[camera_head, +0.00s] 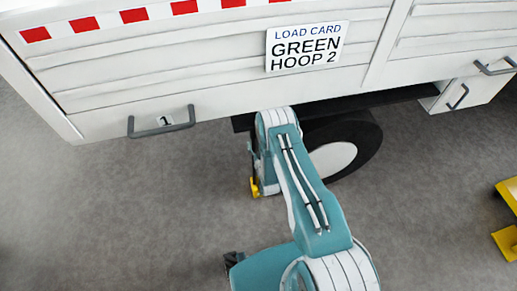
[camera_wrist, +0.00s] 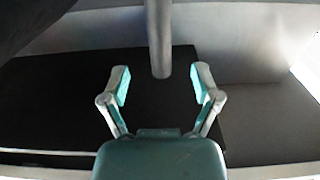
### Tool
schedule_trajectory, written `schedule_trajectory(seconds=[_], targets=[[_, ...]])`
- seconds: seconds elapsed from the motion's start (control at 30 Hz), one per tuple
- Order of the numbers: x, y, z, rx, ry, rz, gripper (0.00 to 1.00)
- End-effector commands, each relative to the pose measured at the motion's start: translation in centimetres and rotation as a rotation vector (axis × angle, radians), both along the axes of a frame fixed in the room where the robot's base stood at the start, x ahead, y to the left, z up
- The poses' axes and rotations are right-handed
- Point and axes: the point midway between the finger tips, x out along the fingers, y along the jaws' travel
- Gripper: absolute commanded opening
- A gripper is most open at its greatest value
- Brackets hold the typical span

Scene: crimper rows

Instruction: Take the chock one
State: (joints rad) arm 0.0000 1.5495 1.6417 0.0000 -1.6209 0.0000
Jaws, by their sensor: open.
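My gripper (camera_wrist: 160,88) is open in the wrist view, its two teal-and-grey fingers spread apart. A grey rod (camera_wrist: 159,35) comes down from the top of that view and ends between the fingertips in the picture; I cannot tell whether it touches them. In the head view my teal-and-white arm reaches to the truck's lower edge, and the gripper itself is not clear there. A small yellow piece (camera_head: 255,187) shows at the arm's left side near the wheel; I cannot tell whether it is a chock. No chock is clearly recognisable.
The white truck side (camera_head: 190,75) carries a card (camera_head: 306,46) reading "LOAD CARD GREEN HOOP 2". A grey handle (camera_head: 130,130) has a "1" label beside it. A wheel (camera_head: 350,140) is partly behind my arm. A yellow object (camera_head: 506,240) stands at the right edge. Floor at left is clear.

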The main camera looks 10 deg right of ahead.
Motion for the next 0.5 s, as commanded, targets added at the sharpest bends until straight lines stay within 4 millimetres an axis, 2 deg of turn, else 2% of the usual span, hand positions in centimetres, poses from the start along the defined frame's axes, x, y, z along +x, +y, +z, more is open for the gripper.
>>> schedule_trajectory(seconds=[0.5], targets=[[5.3,0.0,0.0,0.0,-0.002,0.0,0.8]])
